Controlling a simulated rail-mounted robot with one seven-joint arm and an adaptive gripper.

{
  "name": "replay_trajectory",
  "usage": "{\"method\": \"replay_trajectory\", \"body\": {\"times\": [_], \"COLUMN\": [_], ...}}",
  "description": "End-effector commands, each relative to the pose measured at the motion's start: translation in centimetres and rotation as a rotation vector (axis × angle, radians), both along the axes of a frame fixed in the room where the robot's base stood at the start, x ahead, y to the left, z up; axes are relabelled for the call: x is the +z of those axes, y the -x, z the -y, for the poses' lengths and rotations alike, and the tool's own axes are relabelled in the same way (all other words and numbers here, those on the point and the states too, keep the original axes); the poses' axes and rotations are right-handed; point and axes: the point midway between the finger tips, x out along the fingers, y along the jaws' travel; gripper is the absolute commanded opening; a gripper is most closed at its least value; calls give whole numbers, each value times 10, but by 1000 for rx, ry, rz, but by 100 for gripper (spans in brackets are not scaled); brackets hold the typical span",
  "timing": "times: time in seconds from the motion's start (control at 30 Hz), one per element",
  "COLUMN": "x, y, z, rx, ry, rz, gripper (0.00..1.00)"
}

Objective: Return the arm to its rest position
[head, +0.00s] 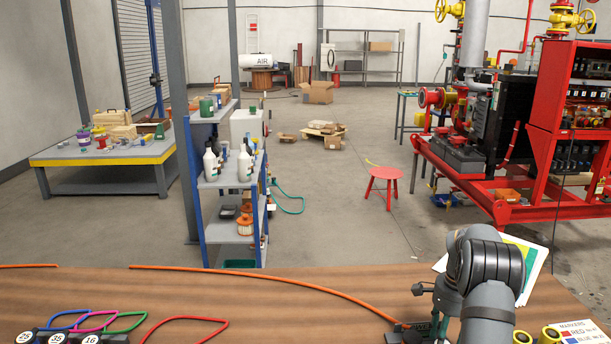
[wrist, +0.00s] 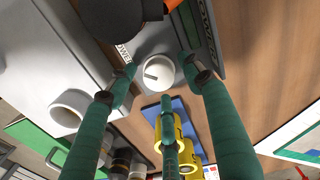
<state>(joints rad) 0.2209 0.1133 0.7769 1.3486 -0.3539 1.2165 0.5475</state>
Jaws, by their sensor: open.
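My gripper (wrist: 163,82) has green fingers and is open in the wrist view. Two fingers stand left and right of a white round knob (wrist: 159,72) with a dark slot, and a third finger is below it. I see a gap between the fingers and the knob, but cannot tell their heights. The knob sits by a grey labelled plate (wrist: 208,40). In the head view my dark grey arm (head: 490,265) reaches over the wooden bench (head: 250,300) at the lower right. The fingertips are largely hidden there.
Yellow rolls (wrist: 172,130) lie near the fingers; a white cylinder (wrist: 70,108) is at left. An orange cable (head: 290,280) crosses the bench. Numbered black blocks (head: 58,338) with coloured loops are at left, a markers card (head: 580,333) at right. The bench's middle is mostly clear.

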Motion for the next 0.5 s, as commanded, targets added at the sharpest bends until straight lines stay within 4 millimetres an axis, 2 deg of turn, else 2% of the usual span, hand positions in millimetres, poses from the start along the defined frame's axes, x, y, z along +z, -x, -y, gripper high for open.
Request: {"method": "replay_trajectory", "body": {"times": [0.27, 0.37, 0.5], "x": [6, 18, 45], "y": [-1, -2, -3], "z": [0, 1, 1], "rx": [-10, -21, -21], "ry": [1, 2, 4], "rz": [1, 4, 7], "gripper": [51, 51, 51]}}
